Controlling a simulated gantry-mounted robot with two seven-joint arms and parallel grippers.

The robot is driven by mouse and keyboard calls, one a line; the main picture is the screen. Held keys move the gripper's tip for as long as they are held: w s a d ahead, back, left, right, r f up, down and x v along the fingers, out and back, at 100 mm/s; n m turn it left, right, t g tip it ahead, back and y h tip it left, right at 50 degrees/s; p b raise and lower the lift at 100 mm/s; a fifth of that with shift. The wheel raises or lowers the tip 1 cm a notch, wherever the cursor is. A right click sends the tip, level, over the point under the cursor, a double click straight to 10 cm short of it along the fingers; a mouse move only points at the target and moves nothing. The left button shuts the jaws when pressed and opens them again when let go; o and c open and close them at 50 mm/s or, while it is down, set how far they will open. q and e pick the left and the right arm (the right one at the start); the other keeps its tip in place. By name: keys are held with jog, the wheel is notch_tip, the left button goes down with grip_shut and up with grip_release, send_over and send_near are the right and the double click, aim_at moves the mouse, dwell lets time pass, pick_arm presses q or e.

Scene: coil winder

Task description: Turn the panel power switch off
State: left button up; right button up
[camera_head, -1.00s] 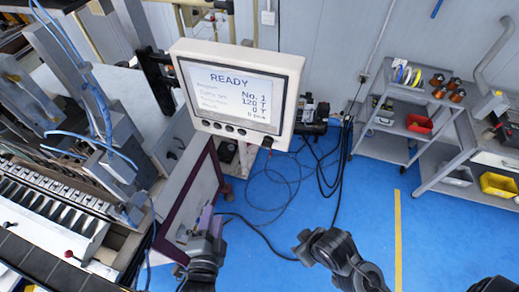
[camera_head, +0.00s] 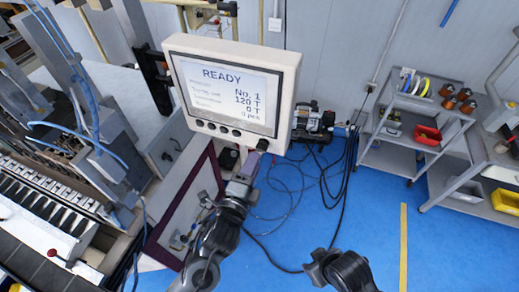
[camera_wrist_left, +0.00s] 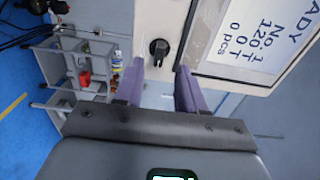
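The control panel (camera_head: 232,92) is a cream box whose lit screen reads READY, No. 1, 120 T. Its switch, a black rotary knob (camera_wrist_left: 158,48), sits on the cream face beside the screen in the left wrist view; it also shows at the panel's lower right corner in the head view (camera_head: 262,145). My left gripper (camera_wrist_left: 158,84) is open, its two purple fingers spread on either side of the line to the knob. The knob is ahead of the fingertips with a gap, and nothing is between them. My right arm's end (camera_head: 322,266) is low in the head view, its fingers not clear.
The winding machine (camera_head: 50,205) fills the left side. A grey cart (camera_head: 412,120) with spools and a red bin stands at the back right, beside a bench with a yellow bin (camera_head: 507,202). Black cables lie on the blue floor behind the panel.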

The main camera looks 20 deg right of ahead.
aim_at(260, 151)
pick_arm(q)
jog(key=shift+p+x, duration=0.4)
jog(key=shift+x, duration=2.2)
jog(key=shift+c, duration=0.4)
grip_shut()
